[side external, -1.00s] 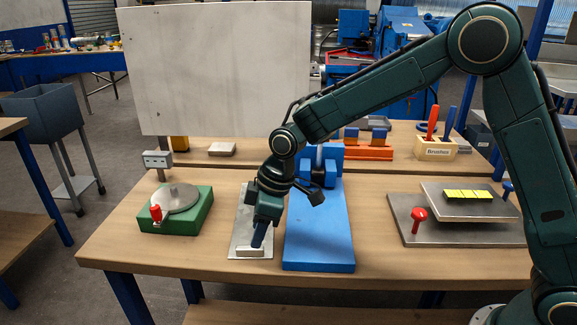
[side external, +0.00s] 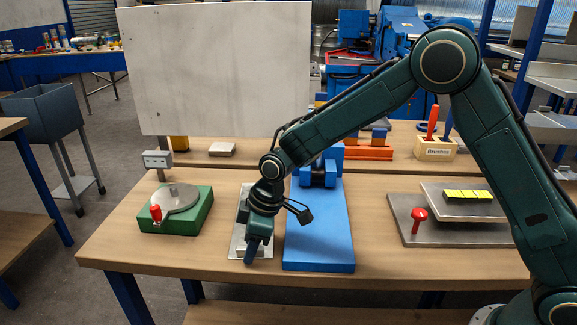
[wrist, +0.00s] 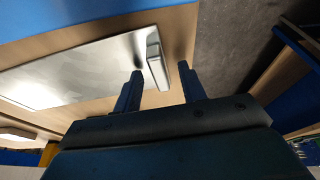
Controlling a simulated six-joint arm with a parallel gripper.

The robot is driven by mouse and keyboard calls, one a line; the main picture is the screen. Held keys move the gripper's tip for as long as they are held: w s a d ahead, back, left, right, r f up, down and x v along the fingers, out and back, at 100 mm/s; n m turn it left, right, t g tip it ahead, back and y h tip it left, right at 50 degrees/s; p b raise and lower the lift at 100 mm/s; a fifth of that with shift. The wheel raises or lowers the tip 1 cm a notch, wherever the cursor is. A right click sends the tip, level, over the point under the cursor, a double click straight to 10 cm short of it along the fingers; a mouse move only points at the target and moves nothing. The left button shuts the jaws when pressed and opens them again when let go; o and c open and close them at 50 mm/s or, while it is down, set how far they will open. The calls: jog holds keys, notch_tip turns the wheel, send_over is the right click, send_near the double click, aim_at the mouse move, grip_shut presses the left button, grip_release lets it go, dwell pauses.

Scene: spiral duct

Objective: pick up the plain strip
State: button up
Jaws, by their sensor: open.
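A grey metal plate (side external: 237,247) lies on the bench between the green-based fixture and the blue block; it fills the left of the wrist view (wrist: 60,75). A short, plain, pale raised bar (wrist: 157,60), which looks like the plain strip, sits at the plate's near end in the wrist view. My gripper (side external: 251,254) is low over that end and hides the bar in the side view. In the wrist view my gripper (wrist: 160,72) is open, with one finger on each side of the bar. I cannot tell whether either finger touches it.
A blue block (side external: 320,235) stands close on the right. A green base (side external: 178,220) with a round disc and red knob is on the left. A grey plate fixture (side external: 450,232) with a red knob is at the right. The bench's front edge is near my gripper.

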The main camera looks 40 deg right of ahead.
jog(key=shift+c, duration=0.4)
grip_shut()
jog(key=shift+r, duration=0.1)
notch_tip(320, 180, up, 18)
dwell(0.7)
dwell(0.5)
